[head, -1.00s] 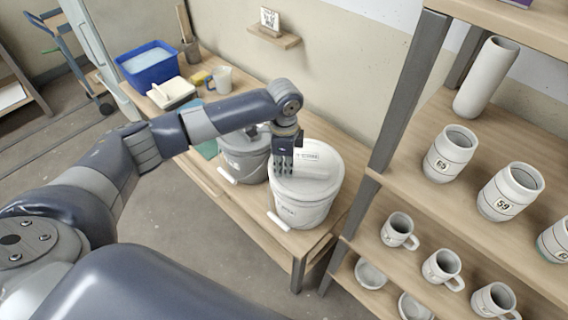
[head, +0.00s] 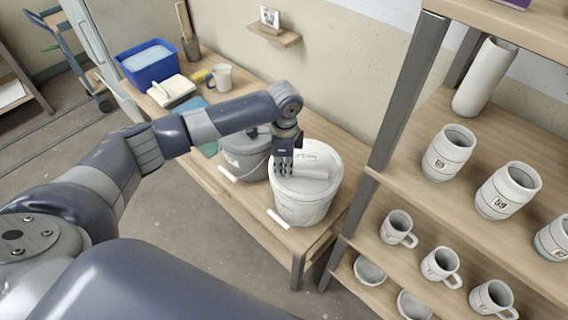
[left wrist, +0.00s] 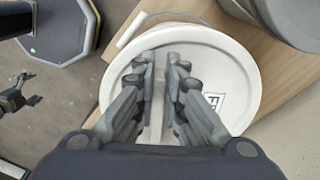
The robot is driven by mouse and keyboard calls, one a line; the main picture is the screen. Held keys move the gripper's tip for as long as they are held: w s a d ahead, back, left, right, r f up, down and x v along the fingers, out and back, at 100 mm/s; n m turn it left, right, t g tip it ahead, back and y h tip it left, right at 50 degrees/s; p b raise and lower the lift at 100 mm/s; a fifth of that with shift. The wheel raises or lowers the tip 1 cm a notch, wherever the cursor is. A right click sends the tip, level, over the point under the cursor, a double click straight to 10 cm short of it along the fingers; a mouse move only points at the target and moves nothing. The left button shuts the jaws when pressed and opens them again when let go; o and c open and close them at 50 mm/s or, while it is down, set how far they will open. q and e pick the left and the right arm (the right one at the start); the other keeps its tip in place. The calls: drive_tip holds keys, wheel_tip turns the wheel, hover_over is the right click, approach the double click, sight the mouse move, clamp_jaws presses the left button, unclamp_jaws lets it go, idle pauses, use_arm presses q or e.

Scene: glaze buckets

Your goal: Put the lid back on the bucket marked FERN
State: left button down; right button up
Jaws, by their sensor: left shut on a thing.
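A white bucket (head: 302,208) stands at the near end of the wooden bench, with a round white lid (head: 328,159) at its top. The lid has a raised bar across its middle and a small label. In the left wrist view, the lid (left wrist: 238,72) fills the middle, and its partly hidden label (left wrist: 215,102) seems to begin with F. My left gripper (head: 283,171) points down over the lid and is shut on its bar (left wrist: 157,90). Whether the lid is fully seated I cannot tell.
A grey bucket (head: 245,160) stands close to the left of the white one. Behind are a blue tub (head: 148,65) and a mug (head: 219,76). A shelf unit (head: 395,100) with vases and mugs stands close on the right.

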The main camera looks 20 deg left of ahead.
use_arm(q)
drive_tip(key=shift+f+p, duration=0.1)
drive_tip(key=shift+p, duration=0.25)
idle(0.6)
drive_tip(key=c, duration=1.6)
unclamp_jaws()
drive_tip(key=o, duration=0.5)
wheel_tip(320, 180, up, 7)
drive_tip(key=p, duration=0.8)
